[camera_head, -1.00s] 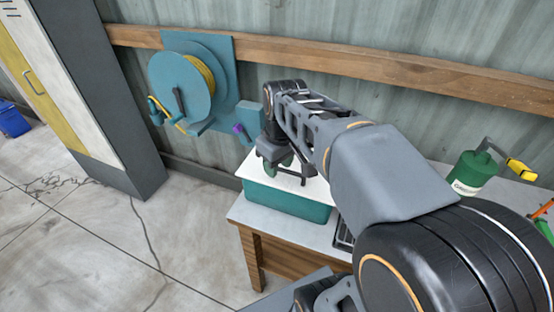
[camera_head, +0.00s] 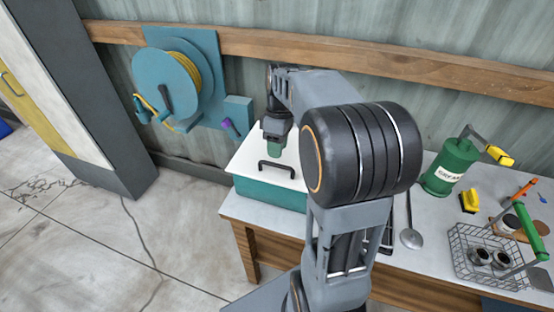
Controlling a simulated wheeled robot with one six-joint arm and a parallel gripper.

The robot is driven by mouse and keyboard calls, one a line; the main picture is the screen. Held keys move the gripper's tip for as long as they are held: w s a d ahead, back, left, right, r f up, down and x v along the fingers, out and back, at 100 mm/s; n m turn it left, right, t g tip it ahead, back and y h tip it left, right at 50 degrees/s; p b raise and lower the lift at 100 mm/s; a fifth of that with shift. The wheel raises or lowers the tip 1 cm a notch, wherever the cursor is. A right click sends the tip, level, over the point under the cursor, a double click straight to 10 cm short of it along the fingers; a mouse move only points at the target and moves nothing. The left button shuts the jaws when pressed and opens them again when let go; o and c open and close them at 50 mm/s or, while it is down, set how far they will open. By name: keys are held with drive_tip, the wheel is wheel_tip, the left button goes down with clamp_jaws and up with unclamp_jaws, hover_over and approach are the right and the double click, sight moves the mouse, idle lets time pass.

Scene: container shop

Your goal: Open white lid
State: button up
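The white lid (camera_head: 249,158) lies on a teal box (camera_head: 268,192) at the left end of the workbench. It looks flat and closed on the box. A black bar handle (camera_head: 277,167) stands up near the lid's front side. The gap between the fingers is too small to make out. My arm hides the right part of the lid and box.
A teal hose reel (camera_head: 172,83) hangs on the wall behind. Open floor lies left.

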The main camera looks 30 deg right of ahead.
sight(276, 160)
drive_tip(key=shift+s+a+f, duration=0.15)
drive_tip(key=shift+a+f, duration=0.05)
drive_tip(key=shift+f, duration=0.95)
drive_tip(key=shift+s+a+f, duration=0.15)
drive_tip(key=shift+f, duration=0.95)
clamp_jaws()
